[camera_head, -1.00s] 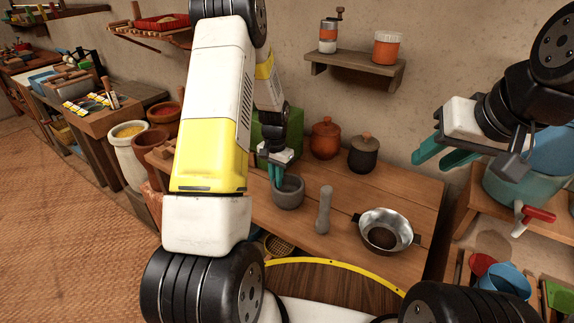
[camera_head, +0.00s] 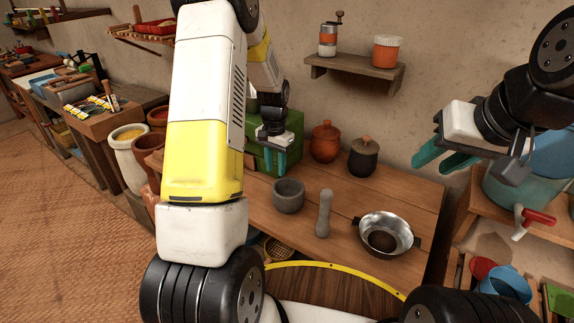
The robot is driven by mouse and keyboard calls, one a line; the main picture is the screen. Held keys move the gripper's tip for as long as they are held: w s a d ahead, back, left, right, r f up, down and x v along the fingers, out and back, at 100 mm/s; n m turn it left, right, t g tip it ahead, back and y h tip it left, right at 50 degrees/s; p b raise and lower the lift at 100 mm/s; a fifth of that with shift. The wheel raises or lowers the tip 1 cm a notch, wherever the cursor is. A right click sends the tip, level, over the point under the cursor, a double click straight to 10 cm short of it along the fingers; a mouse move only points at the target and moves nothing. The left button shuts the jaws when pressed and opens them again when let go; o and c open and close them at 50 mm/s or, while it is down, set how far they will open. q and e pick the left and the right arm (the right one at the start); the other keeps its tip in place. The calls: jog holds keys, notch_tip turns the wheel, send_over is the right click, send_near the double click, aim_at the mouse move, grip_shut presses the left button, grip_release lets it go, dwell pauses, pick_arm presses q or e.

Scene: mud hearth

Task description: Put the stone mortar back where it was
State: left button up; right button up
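The grey stone mortar (camera_head: 288,197) stands upright on the wooden table (camera_head: 342,235). My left arm hides part of the table's left side.
A metal bowl (camera_head: 386,234) sits right of the pestle. An orange lidded pot (camera_head: 325,143), a dark lidded pot (camera_head: 363,157) and a green box (camera_head: 262,152) stand at the back. A wall shelf (camera_head: 355,70) is above.

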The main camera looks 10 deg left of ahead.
pick_arm(q)
jog(key=s+d+r+n+t, duration=0.1)
jog(key=s+r, duration=0.3)
jog(key=r, duration=0.3)
jog(key=s+d+r+t+h, duration=0.1)
jog(key=s+r, duration=0.2)
jog(key=r, duration=0.4)
jog(key=s+d+r+n+t, duration=0.1)
jog(key=s+r, duration=0.3)
jog(key=r, duration=0.3)
jog(key=s+d+r+t, duration=0.1)
jog(key=s+d+r, duration=0.1)
jog(key=s, duration=0.5)
jog(key=s+d+r+n+t+h, duration=0.1)
jog(key=s+r+t, duration=0.1)
jog(key=s, duration=0.6)
jog(key=shift+d+r, duration=0.35)
jog(key=shift+r, duration=0.2)
